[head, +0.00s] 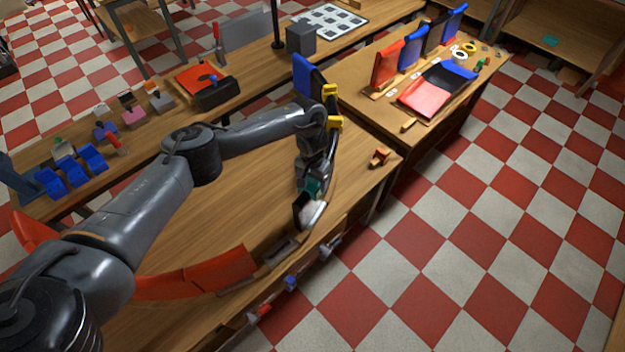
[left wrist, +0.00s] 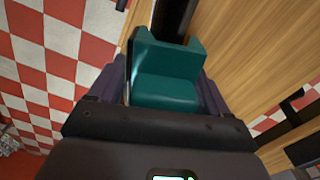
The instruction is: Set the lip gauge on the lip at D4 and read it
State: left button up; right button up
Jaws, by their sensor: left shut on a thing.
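My left gripper (head: 312,182) is shut on the teal lip gauge (left wrist: 166,90), a block with a notch between two raised sides. In the left wrist view the gauge sits between the two dark fingers. In the head view only a small teal part of the gauge (head: 314,188) shows under the gripper. It is over the curved rim at the right of the bench, by a black-and-white lip section (head: 308,212). I cannot tell whether the gauge touches the lip. No D4 mark is readable. My right gripper is not in view.
Red curved sections (head: 200,279) line the bench's near side. A small orange-brown block (head: 379,157) lies at the bench's right edge. A side table (head: 350,92) holds red, blue and black panels. Blue parts (head: 92,158) stand on the left bench. The bench middle (head: 235,205) is bare.

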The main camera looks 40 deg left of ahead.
pick_arm(q)
jog(key=shift+f, duration=0.15)
jog(key=o, duration=1.1)
jog(key=shift+r, duration=0.3)
notch_tip(320, 180, up, 10)
jog(key=shift+r+p, duration=0.1)
jog(key=shift+p, duration=0.95)
